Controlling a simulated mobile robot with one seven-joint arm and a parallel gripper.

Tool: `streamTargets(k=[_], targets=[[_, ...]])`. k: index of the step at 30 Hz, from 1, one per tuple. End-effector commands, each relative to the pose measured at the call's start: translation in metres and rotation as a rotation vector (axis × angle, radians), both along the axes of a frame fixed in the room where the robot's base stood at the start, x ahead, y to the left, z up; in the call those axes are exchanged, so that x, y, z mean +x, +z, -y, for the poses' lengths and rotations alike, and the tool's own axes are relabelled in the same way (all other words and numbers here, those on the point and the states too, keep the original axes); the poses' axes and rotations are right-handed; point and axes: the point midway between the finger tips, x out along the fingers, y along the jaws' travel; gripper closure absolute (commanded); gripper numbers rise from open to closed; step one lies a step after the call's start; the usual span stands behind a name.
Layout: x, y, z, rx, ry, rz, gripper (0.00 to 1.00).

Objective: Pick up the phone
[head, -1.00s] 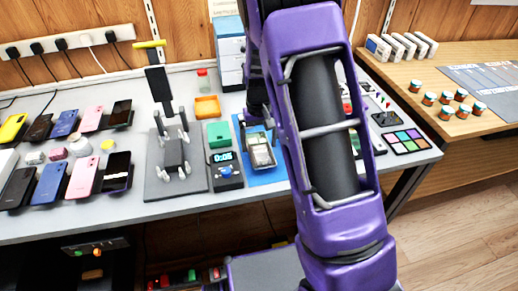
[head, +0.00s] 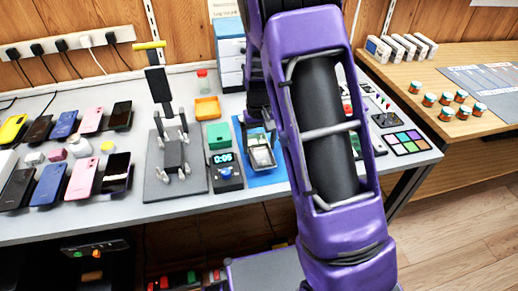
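A pale, flat phone-like item (head: 262,157) lies on or just above the blue mat (head: 264,178) at the middle of the bench. My gripper (head: 258,134) is at the far side of this item, close to it. My purple arm hides much of the gripper, so I cannot tell whether the fingers are open or touching the item. Several phones, including a pink one (head: 82,179) and a blue one (head: 48,184), stand in two rows on the left of the bench.
A grey stand (head: 176,182) with upright posts is left of the mat, beside a timer box (head: 227,172) reading 0:05. A green box (head: 219,136) and an orange tray (head: 207,108) are behind. A color chart (head: 408,140) lies right of my arm.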

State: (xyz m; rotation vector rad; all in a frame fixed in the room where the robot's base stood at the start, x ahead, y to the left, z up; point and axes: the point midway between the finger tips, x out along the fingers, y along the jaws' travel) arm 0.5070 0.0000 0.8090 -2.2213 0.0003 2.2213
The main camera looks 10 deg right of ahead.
Motion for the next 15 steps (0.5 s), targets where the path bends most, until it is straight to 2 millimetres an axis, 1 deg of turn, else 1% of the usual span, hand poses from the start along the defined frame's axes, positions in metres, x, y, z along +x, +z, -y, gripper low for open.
streamTargets(k=[1,9,15], targets=[[0.0000,0.0000,0.0001,0.000,0.000,0.000,0.25],[0.0000,0.0000,0.0001,0.000,0.000,0.000,0.73],[0.0002,0.0010,0.0001,0.000,0.000,0.001,0.73]])
